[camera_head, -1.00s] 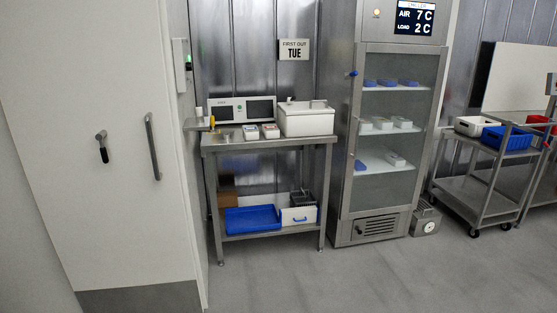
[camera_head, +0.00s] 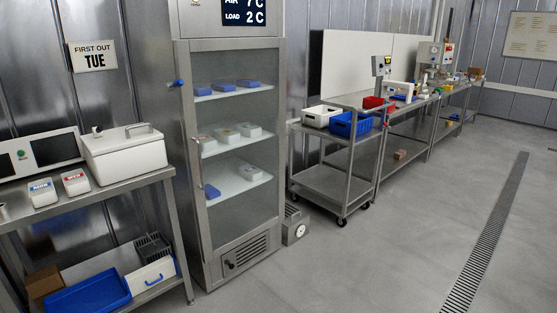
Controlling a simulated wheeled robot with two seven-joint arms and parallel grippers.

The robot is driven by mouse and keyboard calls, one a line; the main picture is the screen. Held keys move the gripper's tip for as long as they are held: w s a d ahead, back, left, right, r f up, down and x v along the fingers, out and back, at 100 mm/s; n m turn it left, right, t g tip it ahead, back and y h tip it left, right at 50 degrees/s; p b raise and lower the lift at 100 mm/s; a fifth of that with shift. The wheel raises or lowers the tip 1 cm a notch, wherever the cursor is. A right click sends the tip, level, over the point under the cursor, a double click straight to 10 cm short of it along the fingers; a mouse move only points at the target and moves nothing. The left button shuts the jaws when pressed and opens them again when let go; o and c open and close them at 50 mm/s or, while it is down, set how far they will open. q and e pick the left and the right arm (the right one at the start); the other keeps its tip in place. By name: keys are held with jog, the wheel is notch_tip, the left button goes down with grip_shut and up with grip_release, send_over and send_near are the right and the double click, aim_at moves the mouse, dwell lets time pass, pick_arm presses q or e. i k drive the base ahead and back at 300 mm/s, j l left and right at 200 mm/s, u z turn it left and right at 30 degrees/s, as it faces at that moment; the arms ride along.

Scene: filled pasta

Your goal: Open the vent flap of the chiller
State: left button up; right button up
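The chiller (camera_head: 183,150) is a tall steel cabinet left of centre, with a glass door (camera_head: 238,120) that is shut. Its display (camera_head: 244,12) reads AIR 7 C and LOAD 2 C, cut by the top edge. A dark slatted vent panel (camera_head: 250,250) with a small dark knob or lever (camera_head: 229,264) sits low on the front, below the door. I cannot tell from here whether it is the flap or how far it stands open. A blue knob (camera_head: 179,83) sticks out on the chiller's left side. Neither gripper shows.
A steel bench (camera_head: 105,187) with a white box (camera_head: 124,150) stands left of the chiller. A small grey unit (camera_head: 296,226) is on the floor beside it. A trolley (camera_head: 332,187) with bins stands to the right. The grey floor in front is open, with a drain (camera_head: 487,235).

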aim_at(241, 256)
jog(key=i+l+z, duration=0.1)
jog(key=i+z, duration=0.75)
jog(key=i+l+u, duration=0.2)
jog(key=i, duration=0.25)
jog(key=i+u, duration=0.15)
jog(key=i, duration=0.3)
jog(key=i+l+u, duration=0.9)
